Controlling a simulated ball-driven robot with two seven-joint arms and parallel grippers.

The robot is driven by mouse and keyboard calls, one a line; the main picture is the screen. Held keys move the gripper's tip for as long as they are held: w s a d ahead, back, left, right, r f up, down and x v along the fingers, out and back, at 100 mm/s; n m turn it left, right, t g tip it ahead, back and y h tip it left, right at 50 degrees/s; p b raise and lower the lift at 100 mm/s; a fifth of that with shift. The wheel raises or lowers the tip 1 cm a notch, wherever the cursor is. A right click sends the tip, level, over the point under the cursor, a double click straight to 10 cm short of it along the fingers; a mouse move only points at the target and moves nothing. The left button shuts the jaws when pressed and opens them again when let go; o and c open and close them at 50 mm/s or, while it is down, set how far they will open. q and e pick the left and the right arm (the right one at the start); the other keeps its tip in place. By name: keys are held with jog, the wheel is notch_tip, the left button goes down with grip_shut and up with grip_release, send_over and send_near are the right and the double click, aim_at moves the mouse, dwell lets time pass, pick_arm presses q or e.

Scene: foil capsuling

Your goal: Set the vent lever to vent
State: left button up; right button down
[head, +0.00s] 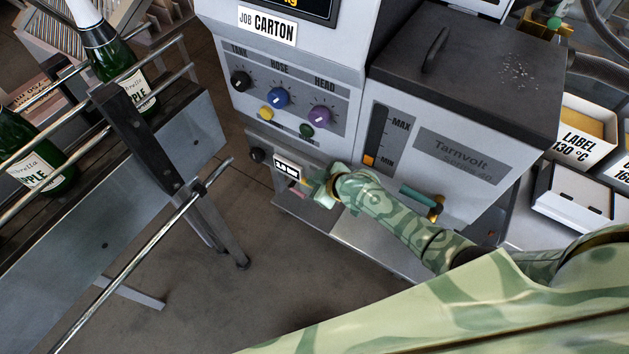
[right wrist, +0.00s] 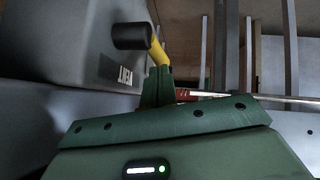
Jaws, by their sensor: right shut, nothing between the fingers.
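In the right wrist view, a lever has a yellow arm (right wrist: 158,50) and a black cylindrical knob (right wrist: 131,36). It sits by a grey housing with a small white label (right wrist: 115,72) that I cannot read surely. My right gripper (right wrist: 158,84) is shut and empty, its fingertips right at the lower end of the yellow arm; I cannot tell whether they touch it. My left gripper is not in view.
A black knob (head: 257,155) is left of the display. Coloured dials (head: 278,97) sit above. A Tarnvolt box (head: 465,70) with a teal-handled valve (head: 420,198) is to the right. A conveyor with bottles (head: 120,65) and metal rails is at left, with open floor between.

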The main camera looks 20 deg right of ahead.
jog(key=shift+w+a+g+h+p, duration=0.3)
jog(key=shift+g+h+p, duration=0.3)
jog(key=shift+g+p, duration=0.45)
jog(key=shift+w+a+f+g+h+p, duration=0.1)
jog(key=shift+w+f+g+h+p, duration=0.1)
jog(key=shift+f+g+h+p, duration=0.25)
jog(key=g, duration=0.1)
jog(key=f+g+h+b, duration=0.1)
jog(key=f+g+h, duration=0.1)
jog(key=shift+w+a+n+h+b, duration=0.2)
jog(key=shift+w+n+h+b, duration=0.05)
jog(key=shift+n+b, duration=0.15)
jog(key=shift+f+g+b, duration=0.3)
jog(key=shift+f+b, duration=0.1)
jog(key=shift+f, duration=0.25)
